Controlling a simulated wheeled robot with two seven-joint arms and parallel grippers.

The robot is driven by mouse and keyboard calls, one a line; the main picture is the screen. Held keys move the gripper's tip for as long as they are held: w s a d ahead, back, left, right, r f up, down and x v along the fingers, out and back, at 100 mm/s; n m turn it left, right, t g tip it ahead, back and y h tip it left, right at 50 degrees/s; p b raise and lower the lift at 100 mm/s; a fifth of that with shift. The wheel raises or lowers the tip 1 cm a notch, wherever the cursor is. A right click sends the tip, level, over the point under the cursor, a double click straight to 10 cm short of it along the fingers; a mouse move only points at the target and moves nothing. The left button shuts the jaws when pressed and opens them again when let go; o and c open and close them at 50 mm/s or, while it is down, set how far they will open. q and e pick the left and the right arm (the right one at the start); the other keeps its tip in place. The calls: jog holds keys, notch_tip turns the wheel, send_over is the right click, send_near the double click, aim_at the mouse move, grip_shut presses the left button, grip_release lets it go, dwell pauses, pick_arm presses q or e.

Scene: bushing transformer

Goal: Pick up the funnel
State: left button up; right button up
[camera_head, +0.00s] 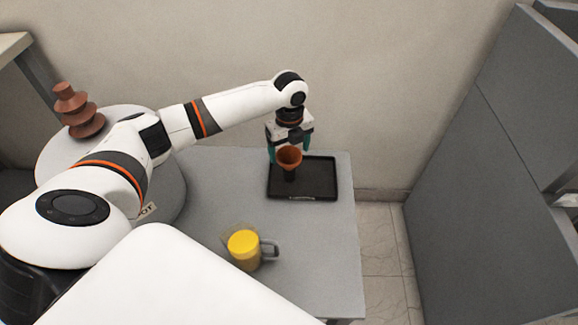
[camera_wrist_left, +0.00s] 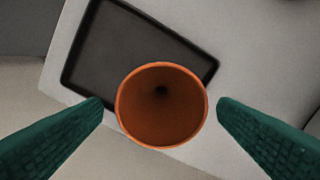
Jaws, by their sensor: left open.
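The orange-brown funnel (camera_head: 289,157) stands upright with its wide mouth up, over the black tray (camera_head: 318,180) at the back of the grey table. In the left wrist view the funnel (camera_wrist_left: 161,106) lies between the two green fingers, with a gap on each side. My left gripper (camera_head: 289,150) is open, pointing down, with its fingers to either side of the funnel's mouth. The funnel's lower part is dark and hard to make out. My right gripper is not in view.
A yellow-topped mug (camera_head: 244,248) with a grey handle stands on the table (camera_head: 215,190) toward the front. A brown ribbed bushing (camera_head: 78,110) stands on a round grey surface at left. Grey cabinets (camera_head: 490,180) stand at right. A wall is close behind the tray.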

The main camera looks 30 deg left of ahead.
aim_at(289, 162)
pick_arm(q)
notch_tip(289, 162, down, 6)
jog(key=shift+s+r+b, duration=0.1)
jog(key=shift+r+b, duration=0.05)
jog(key=shift+b, duration=0.4)
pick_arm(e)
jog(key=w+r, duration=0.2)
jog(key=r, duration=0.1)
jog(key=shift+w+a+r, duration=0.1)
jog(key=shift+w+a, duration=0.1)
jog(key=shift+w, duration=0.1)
pick_arm(q)
jog(key=shift+c, duration=0.3)
jog(key=c, duration=1)
jog(key=shift+r, duration=0.1)
